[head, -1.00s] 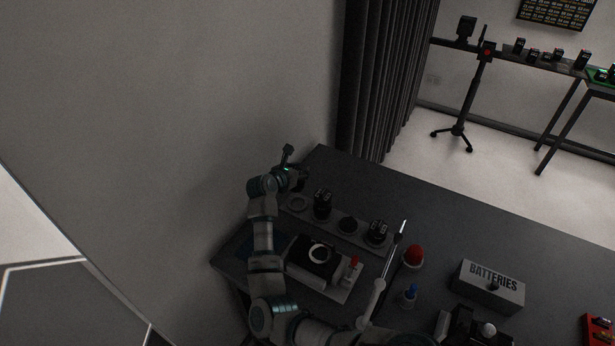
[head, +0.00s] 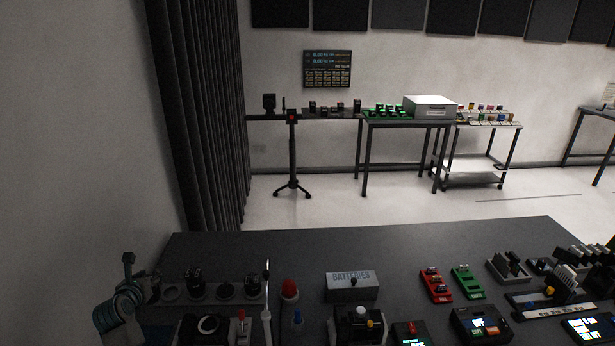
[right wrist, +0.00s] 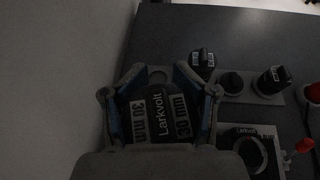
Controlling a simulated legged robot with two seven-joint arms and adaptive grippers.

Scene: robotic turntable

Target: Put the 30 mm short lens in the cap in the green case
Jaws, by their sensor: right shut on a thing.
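The 30 mm lens (right wrist: 160,117) is a dark cylinder with white "30 mm" and "Larkvolt" labels. My right gripper (right wrist: 160,100) is shut on it, with a finger on each side, in the right wrist view. In the head view my right gripper (head: 143,284) is at the left end of the near table, beside the lens strip; the lens is hard to make out there. A green case (head: 388,111) with several small dark items lies on a far table across the room. The cap cannot be made out at this distance. My left gripper is not in view.
The lens strip (head: 209,291) holds two other lenses, a flat dark disc and an empty ring. A camera (right wrist: 249,148), a red-topped button (head: 290,289), a batteries box (head: 352,285) and several devices crowd the near table (head: 400,245). A tripod (head: 292,160) and open floor lie beyond.

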